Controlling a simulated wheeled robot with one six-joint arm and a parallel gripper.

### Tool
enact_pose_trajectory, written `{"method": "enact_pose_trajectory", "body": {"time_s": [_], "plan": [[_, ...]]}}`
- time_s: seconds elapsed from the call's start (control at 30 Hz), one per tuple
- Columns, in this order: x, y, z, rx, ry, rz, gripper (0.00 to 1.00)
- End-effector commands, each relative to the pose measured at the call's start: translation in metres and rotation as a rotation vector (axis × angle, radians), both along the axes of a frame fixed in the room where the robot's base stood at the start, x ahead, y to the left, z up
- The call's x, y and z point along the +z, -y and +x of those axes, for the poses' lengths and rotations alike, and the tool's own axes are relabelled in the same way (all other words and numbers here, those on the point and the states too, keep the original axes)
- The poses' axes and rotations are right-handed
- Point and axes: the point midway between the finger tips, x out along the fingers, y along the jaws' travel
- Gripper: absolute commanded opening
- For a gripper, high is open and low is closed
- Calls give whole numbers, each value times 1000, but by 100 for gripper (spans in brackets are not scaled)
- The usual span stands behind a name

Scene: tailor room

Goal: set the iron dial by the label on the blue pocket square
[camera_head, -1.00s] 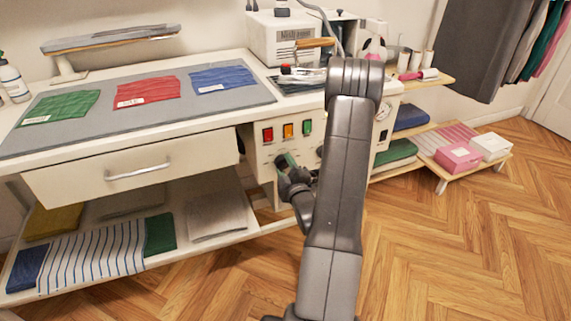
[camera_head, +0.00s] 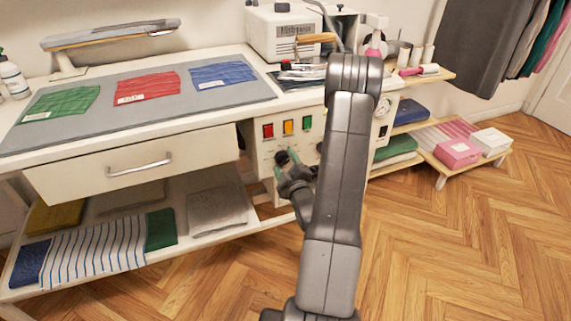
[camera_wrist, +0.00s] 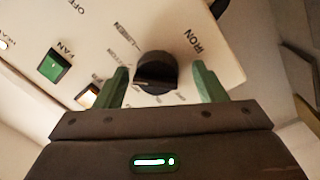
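The blue pocket square (camera_head: 222,72) lies flat at the right of the grey mat on the table, with a small white label (camera_head: 211,86) too small to read. The iron dial (camera_wrist: 157,72) is a round black knob on the cream panel, beside the printed word IRON (camera_wrist: 196,43). My gripper (camera_wrist: 161,86) is open, with one green finger on each side of the dial and visible gaps between. In the head view my gripper (camera_head: 288,163) is at the panel's lower left, and my arm hides part of the panel.
Red (camera_head: 268,131), amber (camera_head: 288,127) and green (camera_head: 307,123) switches sit above the dial. Green (camera_head: 60,103) and red (camera_head: 147,87) squares lie on the mat (camera_head: 180,108). A closed drawer (camera_head: 90,172) is left of the panel. Floor at right is clear.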

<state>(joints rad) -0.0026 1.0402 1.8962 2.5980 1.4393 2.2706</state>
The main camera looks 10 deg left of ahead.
Motion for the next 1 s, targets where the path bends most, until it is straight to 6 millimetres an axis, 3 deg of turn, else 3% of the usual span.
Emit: {"method": "enact_pose_trajectory", "body": {"time_s": [0.37, 0.8, 1.0], "plan": [[2, 6, -8, -2, 5, 1, 64], [-5, 55, -89, -4, -2, 2, 64], [-6, 68, -110, -3, 2, 0, 64]]}}
